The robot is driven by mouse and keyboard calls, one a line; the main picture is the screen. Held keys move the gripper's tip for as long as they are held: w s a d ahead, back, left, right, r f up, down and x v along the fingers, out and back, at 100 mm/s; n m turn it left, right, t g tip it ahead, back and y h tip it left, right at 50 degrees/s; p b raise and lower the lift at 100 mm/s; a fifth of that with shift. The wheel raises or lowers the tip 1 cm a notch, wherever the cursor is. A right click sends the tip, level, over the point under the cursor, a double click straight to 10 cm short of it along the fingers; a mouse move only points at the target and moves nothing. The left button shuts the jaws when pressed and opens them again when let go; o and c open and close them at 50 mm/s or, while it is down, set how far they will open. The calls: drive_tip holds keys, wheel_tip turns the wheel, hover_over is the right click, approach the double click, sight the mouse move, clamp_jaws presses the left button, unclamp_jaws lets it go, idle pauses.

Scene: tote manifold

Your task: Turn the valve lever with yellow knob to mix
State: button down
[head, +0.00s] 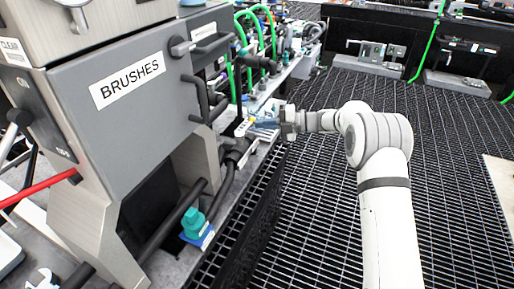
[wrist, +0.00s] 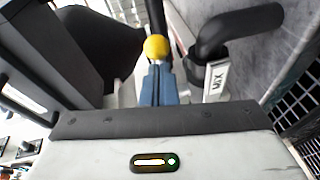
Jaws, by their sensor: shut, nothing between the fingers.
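The yellow knob (wrist: 157,47) of the valve lever shows in the upper middle of the wrist view, just beyond my fingertips. My gripper (wrist: 157,72) has its blue fingers closed together with nothing between them. I cannot tell whether the fingertips touch the knob. The lever's arm below the knob is mostly hidden. A white label reading MIX (wrist: 214,82) is to the right of the fingers, beside a dark curved pipe (wrist: 240,28). In the head view my gripper (head: 262,124) reaches left to the edge of the bench, by dark pipes, and the knob is too small to make out surely.
A grey cabinet marked BRUSHES (head: 130,110) stands at the left in the head view. Green hoses (head: 262,32) and other fittings line the bench behind my gripper. A teal bottle-like object (head: 194,222) is on the lower bench. Open black grating (head: 300,215) lies to the right.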

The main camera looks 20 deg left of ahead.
drive_tip(key=shift+w+a, duration=0.1)
drive_tip(key=shift+a, duration=0.05)
drive_tip(key=shift+a+r, duration=0.1)
drive_tip(key=shift+a, duration=0.05)
drive_tip(key=shift+a+r, duration=0.25)
idle(0.4)
drive_tip(key=w+d+r+p, duration=0.1)
drive_tip(key=w+d, duration=0.5)
drive_tip(key=d, duration=0.6)
drive_tip(key=shift+w+r, duration=0.2)
drive_tip(key=shift+w, duration=0.1)
